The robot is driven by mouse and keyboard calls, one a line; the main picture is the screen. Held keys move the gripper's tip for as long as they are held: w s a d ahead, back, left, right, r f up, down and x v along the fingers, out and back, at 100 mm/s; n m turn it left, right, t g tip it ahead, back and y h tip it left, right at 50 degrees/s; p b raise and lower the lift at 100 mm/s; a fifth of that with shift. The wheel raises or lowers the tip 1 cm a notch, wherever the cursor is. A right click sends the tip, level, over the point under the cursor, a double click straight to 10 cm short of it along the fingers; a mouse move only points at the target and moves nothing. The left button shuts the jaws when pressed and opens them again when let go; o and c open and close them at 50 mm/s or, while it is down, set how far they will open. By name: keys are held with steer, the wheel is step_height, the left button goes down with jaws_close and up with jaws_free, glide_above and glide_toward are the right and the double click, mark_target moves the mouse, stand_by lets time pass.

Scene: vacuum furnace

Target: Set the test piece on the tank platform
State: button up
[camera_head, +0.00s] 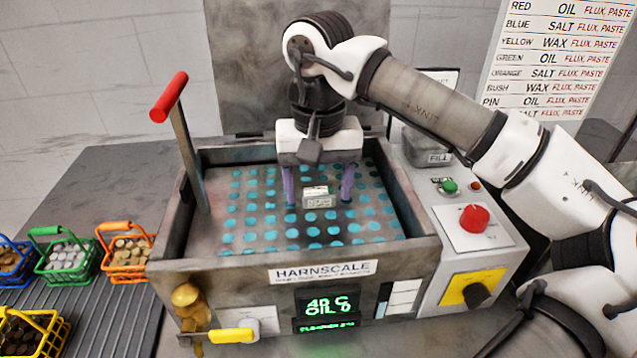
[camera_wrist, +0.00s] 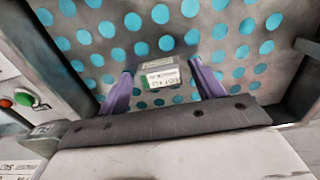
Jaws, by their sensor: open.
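The test piece (camera_head: 318,197) is a small pale block with a printed label. It lies on the tank platform (camera_head: 255,238), a grey plate with rows of blue-green spots or holes, inside the open tank. My gripper (camera_head: 319,204) points down into the tank, its two purple fingers apart, one on each side of the test piece. In the wrist view the test piece (camera_wrist: 160,76) sits between the fingers with a gap on both sides. My gripper (camera_wrist: 163,92) is open there. The far side of the piece is hidden.
The tank walls (camera_head: 184,205) surround the platform. A lever with a red handle (camera_head: 169,97) rises at the left wall. A control panel with a red knob (camera_head: 474,218) stands at the right. Coloured baskets (camera_head: 66,262) of round pieces stand at the left.

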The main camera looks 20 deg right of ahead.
mark_target(320, 192)
step_height(320, 192, up, 12)
steer(key=p, duration=0.8)
steer(key=shift+r+p, duration=0.15)
steer(key=shift+p, duration=0.25)
steer(key=shift+d, duration=0.1)
